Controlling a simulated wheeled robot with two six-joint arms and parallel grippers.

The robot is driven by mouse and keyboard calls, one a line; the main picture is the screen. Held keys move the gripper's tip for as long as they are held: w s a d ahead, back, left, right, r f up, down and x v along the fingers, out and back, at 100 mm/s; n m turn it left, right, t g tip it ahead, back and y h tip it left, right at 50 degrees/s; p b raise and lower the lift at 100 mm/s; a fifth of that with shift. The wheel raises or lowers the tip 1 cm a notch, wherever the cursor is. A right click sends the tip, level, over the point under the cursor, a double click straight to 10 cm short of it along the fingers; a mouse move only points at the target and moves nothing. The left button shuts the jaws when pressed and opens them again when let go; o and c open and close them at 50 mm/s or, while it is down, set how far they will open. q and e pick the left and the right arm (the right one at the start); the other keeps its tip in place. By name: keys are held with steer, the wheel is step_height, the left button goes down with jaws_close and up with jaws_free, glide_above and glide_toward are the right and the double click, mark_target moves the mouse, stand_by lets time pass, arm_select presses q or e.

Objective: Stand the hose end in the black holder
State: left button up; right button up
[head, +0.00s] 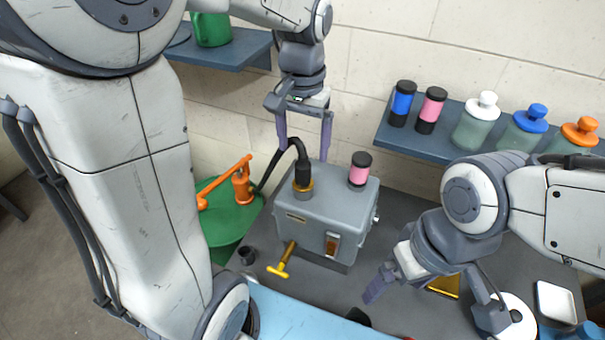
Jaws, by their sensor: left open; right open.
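The black hose end (303,175) stands upright in a brass ring (303,188) on top of the grey box-shaped machine (325,212). Its hose curves up and over to the left, then down behind the machine. My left gripper (304,153) is open, pointing down, with its fingers on either side of the hose end's upper part; I cannot tell whether they touch it. My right gripper (431,309) is open and empty, low over the table at the right.
A pink-and-black canister (360,169) stands on the machine. An orange pump (240,184) stands on a green drum (230,222) at left. A wall shelf (382,138) holds canisters and jars. A white tray (557,302) lies at right.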

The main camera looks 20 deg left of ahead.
mark_target(303, 173)
arm_select(q)
step_height(303, 173, down, 7)
steer(key=b, duration=0.5)
steer(key=shift+b, duration=0.3)
steer(key=shift+f+b, duration=0.35)
steer(key=shift+f, duration=0.35)
steer(key=shift+r+p, duration=0.1)
steer(key=shift+p, duration=0.3)
jaws_close()
steer(key=shift+r+p, duration=2.9)
steer(key=shift+r, duration=0.1)
